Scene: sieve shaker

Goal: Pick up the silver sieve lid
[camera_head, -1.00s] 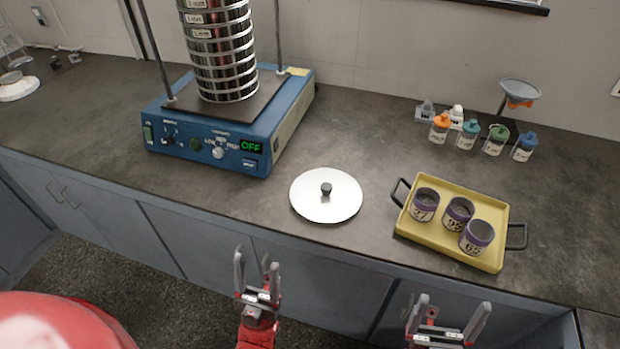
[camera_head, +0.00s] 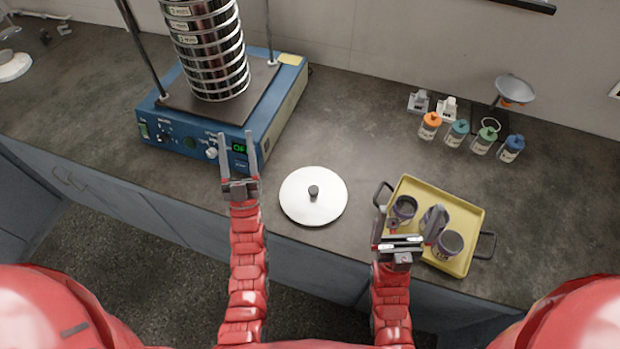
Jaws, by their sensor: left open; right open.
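The silver sieve lid (camera_head: 300,205) is a round, pale disc with a dark knob (camera_head: 313,191) in its middle. It lies flat on the counter, right of the shaker. My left gripper (camera_head: 238,158) is open and empty, left of the lid and in front of the shaker's control panel. My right gripper (camera_head: 408,222) is open, right of the lid. It overlaps the yellow tray in the view and partly hides the cups; I cannot tell its height above them.
The blue sieve shaker (camera_head: 277,115) with a sieve stack (camera_head: 212,55) stands back left. Several small bottles (camera_head: 456,132) and a funnel on a stand (camera_head: 514,88) stand back right. The counter behind the lid is clear.

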